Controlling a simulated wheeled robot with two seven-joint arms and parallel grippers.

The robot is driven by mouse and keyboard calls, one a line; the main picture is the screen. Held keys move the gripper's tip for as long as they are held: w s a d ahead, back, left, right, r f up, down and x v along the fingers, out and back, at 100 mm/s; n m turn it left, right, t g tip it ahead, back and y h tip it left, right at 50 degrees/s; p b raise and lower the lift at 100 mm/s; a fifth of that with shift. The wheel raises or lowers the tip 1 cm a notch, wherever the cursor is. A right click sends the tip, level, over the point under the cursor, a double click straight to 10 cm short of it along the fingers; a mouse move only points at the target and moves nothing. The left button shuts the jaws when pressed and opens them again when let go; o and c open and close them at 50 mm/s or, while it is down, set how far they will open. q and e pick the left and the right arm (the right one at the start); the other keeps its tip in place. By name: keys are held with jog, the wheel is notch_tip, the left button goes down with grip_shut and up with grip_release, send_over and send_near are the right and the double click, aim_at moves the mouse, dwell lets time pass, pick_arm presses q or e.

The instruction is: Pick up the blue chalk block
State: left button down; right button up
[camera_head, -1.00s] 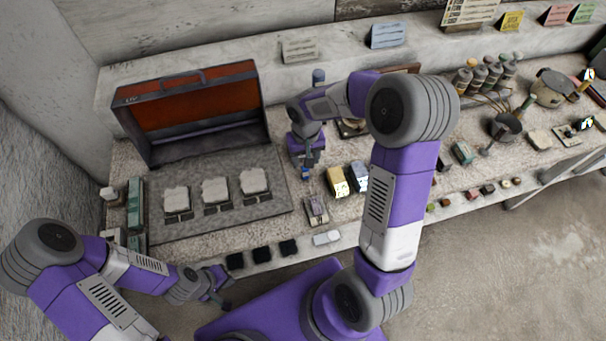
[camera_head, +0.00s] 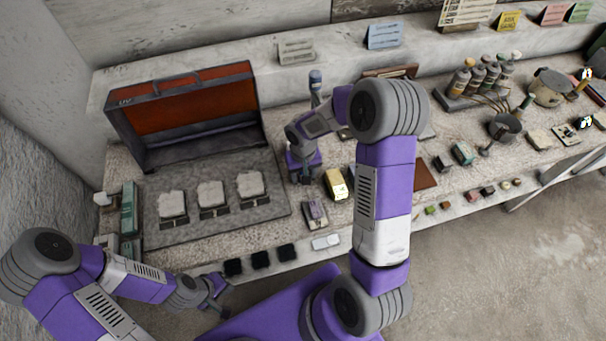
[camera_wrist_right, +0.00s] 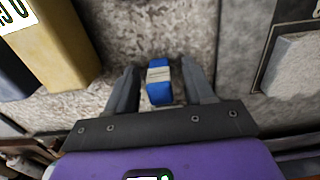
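The blue chalk block (camera_wrist_right: 158,82), with a pale band around it, stands on the speckled bench top in the right wrist view. My right gripper (camera_wrist_right: 160,85) has one finger on each side of it, with a gap visible on both sides. In the head view my right gripper (camera_head: 304,178) is low over the bench, right of the grey slab, and it hides the block. My left gripper (camera_head: 222,290) is empty and looks open in front of the bench's front edge, away from the block.
A yellow block (camera_head: 336,184) stands close right of my right gripper; it also shows in the wrist view (camera_wrist_right: 58,45). The grey slab (camera_head: 240,212) with white pieces lies to the left. An open case (camera_head: 190,118) stands behind it. A bottle (camera_head: 315,84) stands behind my right gripper.

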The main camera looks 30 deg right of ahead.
grip_shut()
jog(key=shift+r, duration=0.1)
notch_tip(320, 180, up, 10)
jog(key=shift+f+p, duration=0.1)
jog(key=shift+p, duration=0.75)
